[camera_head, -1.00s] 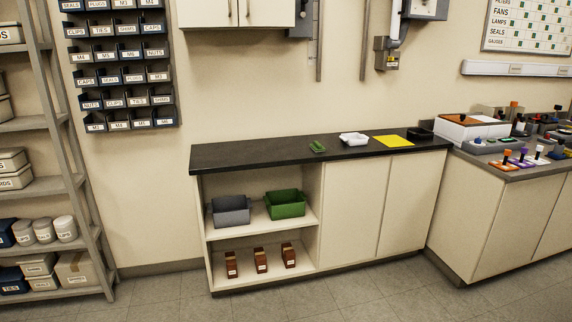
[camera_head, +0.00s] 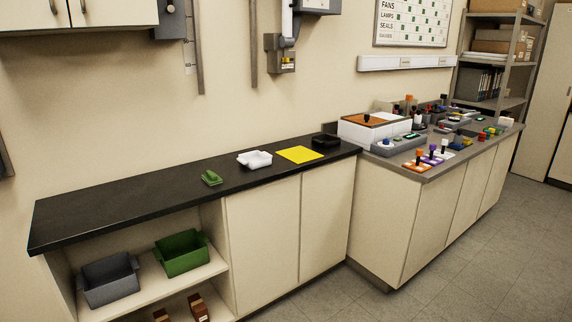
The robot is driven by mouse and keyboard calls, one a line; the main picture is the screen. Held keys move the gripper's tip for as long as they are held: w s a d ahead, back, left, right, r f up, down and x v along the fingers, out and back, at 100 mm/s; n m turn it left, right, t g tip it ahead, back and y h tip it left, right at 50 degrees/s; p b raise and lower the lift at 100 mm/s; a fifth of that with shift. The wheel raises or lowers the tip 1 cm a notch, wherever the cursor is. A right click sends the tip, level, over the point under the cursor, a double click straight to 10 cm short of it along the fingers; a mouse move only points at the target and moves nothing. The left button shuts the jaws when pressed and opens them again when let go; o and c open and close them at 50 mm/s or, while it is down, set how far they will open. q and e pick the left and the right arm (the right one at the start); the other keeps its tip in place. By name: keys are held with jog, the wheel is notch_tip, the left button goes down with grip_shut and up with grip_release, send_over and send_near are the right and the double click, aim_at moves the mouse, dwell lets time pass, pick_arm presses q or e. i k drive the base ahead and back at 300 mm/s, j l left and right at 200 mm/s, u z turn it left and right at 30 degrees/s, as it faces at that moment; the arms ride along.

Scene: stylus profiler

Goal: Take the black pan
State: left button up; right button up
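A small black pan-like object (camera_head: 325,141) sits near the right end of the black countertop (camera_head: 120,198), close to the wall and next to the corner with the other counter. It looks like a shallow dark dish; its details are too small to tell. Neither of my grippers shows in the head view.
A yellow sheet (camera_head: 299,154), a white dish (camera_head: 254,160) and a green item (camera_head: 211,178) lie left of it on the countertop. A white box with a brown top (camera_head: 374,130) stands to its right. Grey (camera_head: 109,279) and green (camera_head: 181,252) bins sit on the shelf below. The floor in front is clear.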

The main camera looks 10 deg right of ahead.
aim_at(327, 141)
jog(key=i+l+z, duration=0.15)
jog(key=i+z, duration=1)
jog(key=i, duration=1.05)
jog(key=i+l+u, duration=0.1)
jog(key=i, duration=0.95)
jog(key=u, duration=0.4)
